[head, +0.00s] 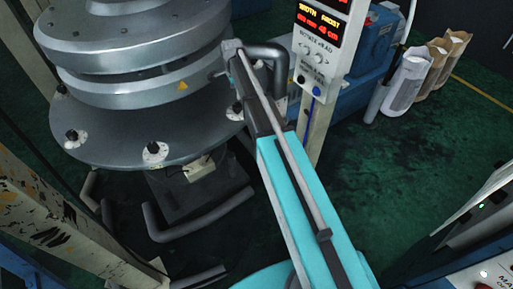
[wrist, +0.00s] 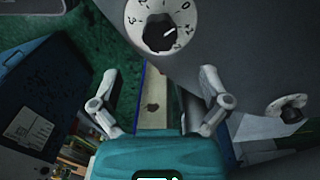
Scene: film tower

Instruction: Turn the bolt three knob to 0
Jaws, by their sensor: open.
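A black round knob (wrist: 158,32) on a white numbered dial fills the top middle of the wrist view. Its white mark points right and slightly up, roughly toward the "+1", below the "0" at the upper right. No bolt number is readable. My gripper (wrist: 158,76) is open and empty, its two fingers spread below the dial and apart from it. In the head view, several similar knobs sit on the grey round plate (head: 196,135), one at its front (head: 154,148) and one at its left (head: 72,136). My arm hides part of the plate's right side and my gripper there.
Another dial knob (wrist: 291,114) is at the right of the wrist view. A control panel (head: 320,45) with red and yellow digits stands right of the plate. A bent grey pipe (head: 270,52) is close to my arm's far end. Green floor (head: 400,150) is clear at right.

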